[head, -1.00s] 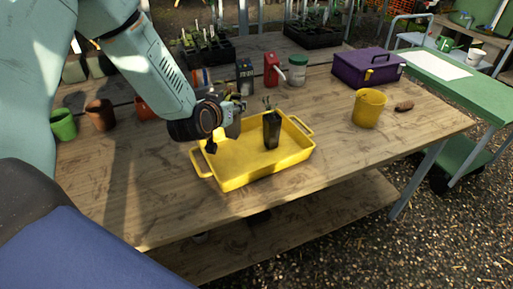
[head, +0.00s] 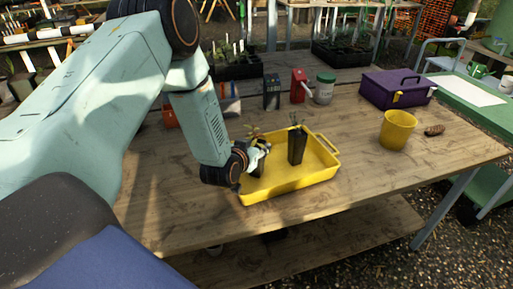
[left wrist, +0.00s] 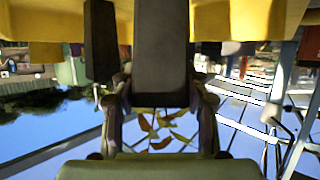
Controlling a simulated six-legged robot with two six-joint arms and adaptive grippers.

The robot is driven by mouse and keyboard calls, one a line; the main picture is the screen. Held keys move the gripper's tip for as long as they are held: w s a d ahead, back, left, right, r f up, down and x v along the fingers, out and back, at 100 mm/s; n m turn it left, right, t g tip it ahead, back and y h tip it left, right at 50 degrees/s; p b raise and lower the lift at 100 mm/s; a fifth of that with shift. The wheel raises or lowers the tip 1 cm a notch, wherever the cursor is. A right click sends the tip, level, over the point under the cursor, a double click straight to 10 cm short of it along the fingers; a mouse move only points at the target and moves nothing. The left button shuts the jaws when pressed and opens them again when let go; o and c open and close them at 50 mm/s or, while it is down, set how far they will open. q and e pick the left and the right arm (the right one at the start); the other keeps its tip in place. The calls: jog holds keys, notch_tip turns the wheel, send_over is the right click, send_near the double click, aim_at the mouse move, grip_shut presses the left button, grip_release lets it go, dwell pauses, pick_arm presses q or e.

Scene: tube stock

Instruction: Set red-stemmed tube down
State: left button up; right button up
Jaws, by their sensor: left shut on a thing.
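My left gripper (head: 262,158) is low over the left part of the yellow tray (head: 290,195). In the left wrist view, which is upside down, its fingers (left wrist: 160,100) are shut on a black tube (left wrist: 162,50) with a small plant of reddish and yellow-green leaves (left wrist: 160,135). In the head view the arm and hand mostly hide this tube; some leaves show above the hand. I cannot tell whether its foot touches the tray floor. A second black tube (head: 297,147) stands upright in the tray, to the right of the gripper. My right gripper is not in view.
Behind the tray stand a dark box (head: 272,92), a red bottle (head: 299,86) and a white jar with a green lid (head: 324,89). A purple toolbox (head: 398,90) and a yellow bucket (head: 396,131) are to the right. The tray's right part is free.

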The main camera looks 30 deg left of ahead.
pick_arm(q)
jog(key=shift+w, duration=0.15)
jog(key=shift+d+f, duration=0.1)
jog(key=shift+d, duration=0.05)
jog(key=o, duration=1)
jog(key=shift+o, duration=1.4)
